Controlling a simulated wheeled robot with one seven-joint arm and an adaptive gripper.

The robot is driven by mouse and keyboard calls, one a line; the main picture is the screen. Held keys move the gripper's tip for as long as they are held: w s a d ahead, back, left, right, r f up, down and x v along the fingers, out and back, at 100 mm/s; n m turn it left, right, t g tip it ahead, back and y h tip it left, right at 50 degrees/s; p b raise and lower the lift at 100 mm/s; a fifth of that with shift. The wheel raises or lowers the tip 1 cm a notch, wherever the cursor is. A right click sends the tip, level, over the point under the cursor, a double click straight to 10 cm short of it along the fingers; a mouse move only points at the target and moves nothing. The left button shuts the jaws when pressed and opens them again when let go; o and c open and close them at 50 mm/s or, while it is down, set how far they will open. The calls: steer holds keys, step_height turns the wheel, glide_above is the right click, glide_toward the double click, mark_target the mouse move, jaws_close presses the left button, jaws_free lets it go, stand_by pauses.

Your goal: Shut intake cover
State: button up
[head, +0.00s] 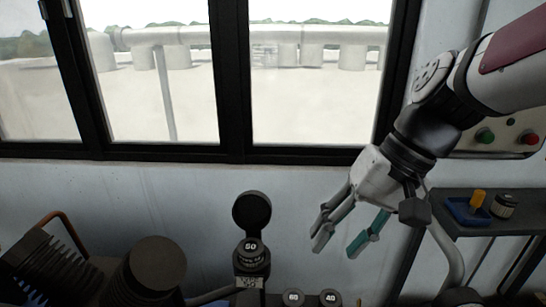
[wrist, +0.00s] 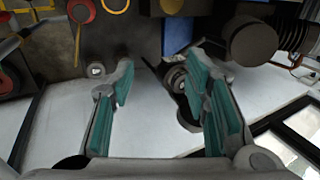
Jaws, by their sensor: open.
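A dark round disc (head: 252,212), which looks like the intake cover, stands upright and open behind a short dark cylinder marked 50 (head: 250,252). The head view shows the disc's flat face. In the wrist view the cylinder (wrist: 174,77) shows between the fingers, and the dark disc (wrist: 187,117) is partly hidden by the right finger. My gripper (head: 341,247) is open and empty, with teal pads, to the right of the disc and apart from it in the head view. It also shows in the wrist view (wrist: 165,75).
Two small knobs marked 60 (head: 293,298) and 40 (head: 330,298) are at the bottom. A large dark cylinder (head: 154,268) and finned block (head: 50,268) stand left. A shelf at right holds a blue tray (head: 457,213). A button panel (head: 500,140) is above it.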

steer(key=w+a+f+g+y+b, duration=0.1)
steer(key=w+a+f+y+b, duration=0.25)
steer(key=w, duration=0.55)
steer(key=m+y+b, duration=0.1)
steer(key=m+y, duration=0.1)
steer(key=y, duration=0.5)
glide_toward(255, 196)
steer(key=x, duration=0.2)
step_height(255, 196, down, 4)
steer(key=w+m+t+y+b, duration=0.1)
steer(key=w+m+y+b, duration=0.1)
steer(key=shift+y, duration=0.25)
steer(key=shift+w+a, duration=0.15)
steer(key=shift+a, duration=1.9)
steer(key=shift+w+a, duration=0.2)
steer(key=shift+a, duration=1.85)
steer(key=shift+c, duration=0.6)
jaws_close()
